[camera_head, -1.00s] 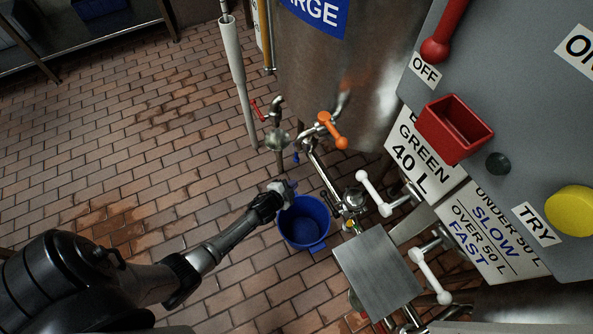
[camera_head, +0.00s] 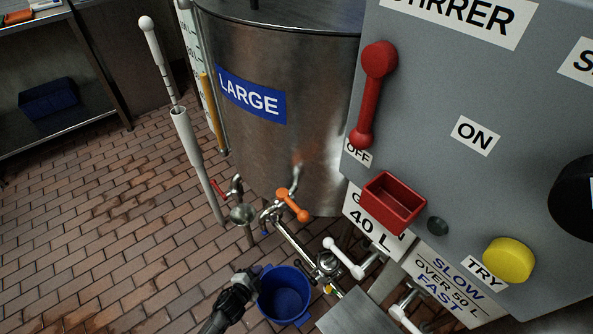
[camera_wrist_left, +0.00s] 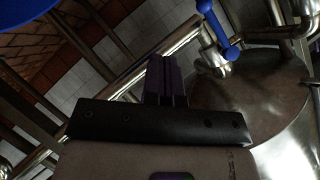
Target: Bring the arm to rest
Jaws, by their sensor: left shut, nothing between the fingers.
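My left gripper (camera_head: 256,273) shows low in the head view, its arm coming up from the bottom edge. It appears beside the upper left rim of a blue bucket (camera_head: 284,296); I cannot tell whether they touch. In the left wrist view its dark fingers (camera_wrist_left: 167,80) are together with nothing between them. My right gripper is in neither view.
A steel tank labelled LARGE (camera_head: 283,90) stands behind, with an orange valve handle (camera_head: 292,205) on its pipework. A grey control panel (camera_head: 420,100) with a red lever (camera_head: 372,95) fills the right. A blue valve handle (camera_wrist_left: 217,32) is near the fingers. Brick floor (camera_head: 110,220) at left is open.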

